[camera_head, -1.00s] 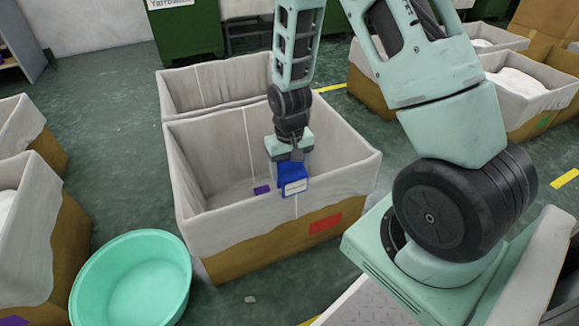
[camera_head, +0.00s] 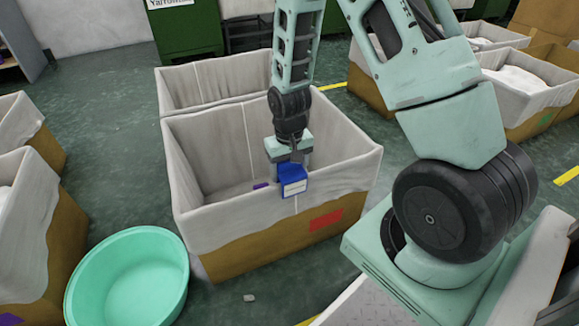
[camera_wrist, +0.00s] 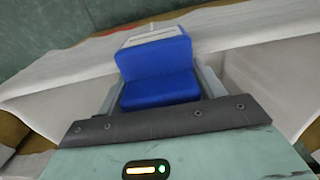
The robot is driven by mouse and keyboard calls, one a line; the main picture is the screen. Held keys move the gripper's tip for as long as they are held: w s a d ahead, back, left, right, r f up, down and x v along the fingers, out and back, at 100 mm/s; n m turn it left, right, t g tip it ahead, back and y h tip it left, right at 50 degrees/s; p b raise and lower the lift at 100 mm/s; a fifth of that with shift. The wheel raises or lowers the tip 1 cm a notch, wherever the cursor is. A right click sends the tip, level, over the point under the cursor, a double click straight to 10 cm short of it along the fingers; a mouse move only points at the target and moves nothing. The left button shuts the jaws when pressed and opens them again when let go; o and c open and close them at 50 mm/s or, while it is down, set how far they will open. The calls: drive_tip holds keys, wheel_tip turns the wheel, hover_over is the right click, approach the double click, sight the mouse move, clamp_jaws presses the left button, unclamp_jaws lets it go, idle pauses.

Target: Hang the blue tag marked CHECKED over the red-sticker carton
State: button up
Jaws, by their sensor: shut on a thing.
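The blue tag (camera_head: 293,184) has a white label on its front; the print is too small to read. My gripper (camera_head: 290,165) is shut on the tag and points down at the front wall of the red-sticker carton (camera_head: 262,255). The tag appears at the front rim, with its label face on the outer side; I cannot tell whether it rests on the rim. The carton is brown with a white liner folded over its edges, and its red sticker (camera_head: 326,220) is on the front. In the wrist view the blue tag (camera_wrist: 158,75) sits between the fingers, over the pale liner.
A mint-green tub (camera_head: 128,278) stands left of the carton. Other lined cartons stand at left (camera_head: 38,235) and at right (camera_head: 515,100). A small purple item (camera_head: 261,186) shows inside the red-sticker carton.

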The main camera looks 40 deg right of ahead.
drive_tip(key=o, duration=0.9)
wheel_tip(320, 180, down, 2)
drive_tip(key=shift+s, duration=0.1)
drive_tip(key=shift+o, duration=0.6)
wheel_tip(320, 180, up, 19)
drive_tip(key=p, duration=0.9)
drive_tip(key=shift+r, duration=0.2)
drive_tip(key=s+a+r+n, duration=0.2)
drive_tip(key=s+a+r, duration=0.1)
drive_tip(key=a, duration=0.4)
drive_tip(key=s+a+r+n, duration=0.2)
drive_tip(key=a+r, duration=0.1)
drive_tip(key=a, duration=0.4)
drive_tip(key=s+a+r+n, duration=0.2)
drive_tip(key=s+a+n, duration=0.25)
drive_tip(key=s, duration=0.25)
drive_tip(key=s+a+r+n, duration=0.3)
drive_tip(key=s+a, duration=0.2)
drive_tip(key=s, duration=0.3)
wheel_tip(320, 180, up, 30)
drive_tip(key=p, duration=3)
drive_tip(key=shift+w+d+r+m+y+p, duration=0.15)
drive_tip(key=shift+w+d+m+y+p, duration=0.05)
drive_tip(key=shift+w+m+y+p, duration=0.15)
